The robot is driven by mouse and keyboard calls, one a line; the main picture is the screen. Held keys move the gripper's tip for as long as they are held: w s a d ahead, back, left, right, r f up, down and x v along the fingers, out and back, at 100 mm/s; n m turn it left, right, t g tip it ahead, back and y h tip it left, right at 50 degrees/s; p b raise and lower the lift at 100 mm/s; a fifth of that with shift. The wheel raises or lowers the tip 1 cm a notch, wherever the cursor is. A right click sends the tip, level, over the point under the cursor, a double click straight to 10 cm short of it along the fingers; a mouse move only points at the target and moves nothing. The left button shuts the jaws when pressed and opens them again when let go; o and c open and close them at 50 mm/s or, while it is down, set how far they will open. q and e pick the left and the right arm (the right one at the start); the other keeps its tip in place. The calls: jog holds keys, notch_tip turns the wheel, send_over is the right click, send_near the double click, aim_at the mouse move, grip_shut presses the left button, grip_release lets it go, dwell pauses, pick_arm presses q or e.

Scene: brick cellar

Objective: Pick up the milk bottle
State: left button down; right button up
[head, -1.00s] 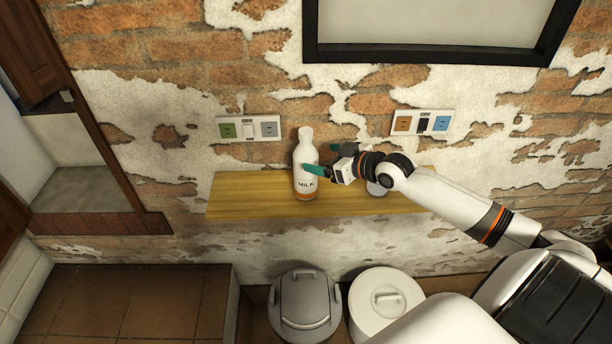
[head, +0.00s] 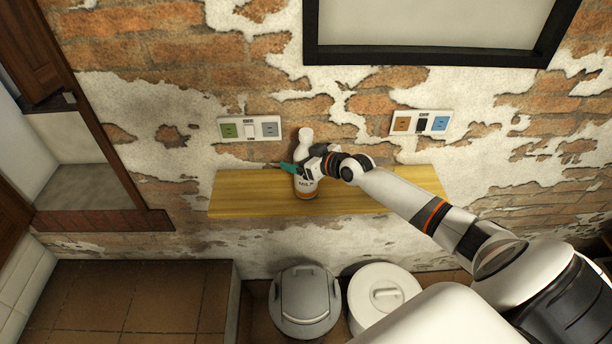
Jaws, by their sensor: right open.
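The milk bottle (head: 304,185) is white with a dark "MILK" label and an orange band near its base. It stands upright on the wooden shelf (head: 245,195) against the brick wall. My right gripper (head: 298,167) is at the bottle's upper body, reaching in from the right. It is open, with a green fingertip in front of the bottle and the other finger partly hidden behind it. The gripper covers part of the bottle's middle. My left gripper is not in view.
Two wall socket panels (head: 249,129) (head: 421,122) are above the shelf. A black-framed panel (head: 430,54) hangs higher up. A grey lidded bin (head: 305,302) and a white lidded pot (head: 384,294) stand below. The shelf's left part is clear.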

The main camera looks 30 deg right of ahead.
jog(key=c, duration=1.7)
jog(key=shift+o, duration=0.2)
jog(key=shift+r, duration=0.1)
